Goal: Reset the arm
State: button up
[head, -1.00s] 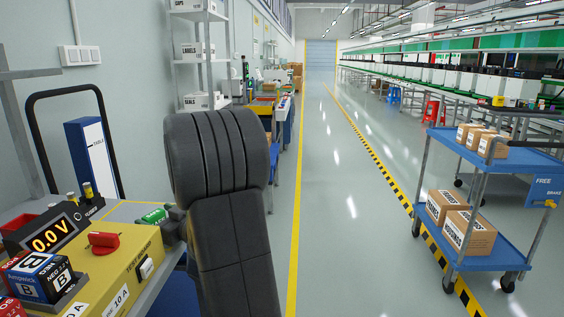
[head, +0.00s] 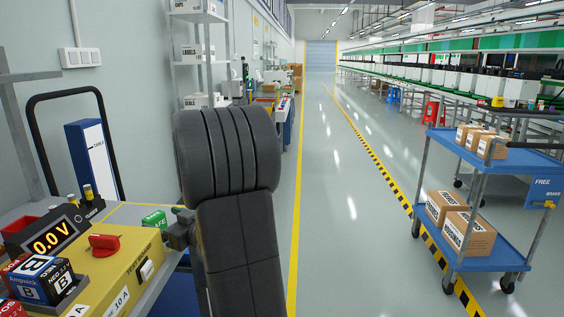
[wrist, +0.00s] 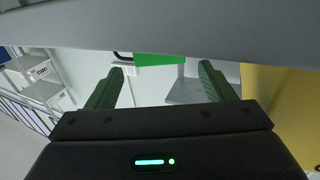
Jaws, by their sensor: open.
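My arm stands upright in the middle-left of the head view, with its thick dark upper link and joint in front of the aisle. Part of my dark wrist shows left of the arm, beside the yellow test box (head: 125,268); the fingers cannot be made out there. In the wrist view my gripper (wrist: 162,75) has its two green fingers spread wide apart with nothing between them. A grey surface edge crosses the top of that view, and a yellow surface (wrist: 285,105) lies close at the right.
The bench at lower left carries a red knob (head: 104,244), a 0.0 V display (head: 53,238), a green block (head: 154,219) and batteries (head: 42,280). A blue cart (head: 485,258) with boxes stands at right. The aisle floor (head: 345,230) between is clear.

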aim_at(157, 219)
jog(key=x, duration=0.3)
jog(key=b+x, duration=0.1)
jog(key=x, duration=0.1)
jog(key=shift+a+f, duration=0.1)
jog(key=shift+f, duration=0.2)
notch_tip(157, 219, up, 11)
jog(key=p, duration=0.4)
jog(key=w+d+m+t+h+p, duration=0.4)
jog(key=d+p, duration=0.6)
jog(key=p, duration=0.1)
jog(key=w+d+m+t+h+p, duration=0.3)
jog(key=w+d+t+h+p, duration=0.15)
jog(key=d+p, duration=0.65)
jog(key=s+d+m+h+p, duration=0.2)
jog(key=d+h+p, duration=0.1)
jog(key=d+p, duration=0.3)
jog(key=s+d+m+t+h+p, duration=0.1)
jog(key=s+d+m+h+p, duration=0.1)
jog(key=d+p, duration=0.4)
jog(key=shift+d+m+h, duration=0.25)
jog(key=shift+m+h, duration=0.45)
jog(key=shift+h, duration=0.35)
jog(key=shift+f, duration=0.1)
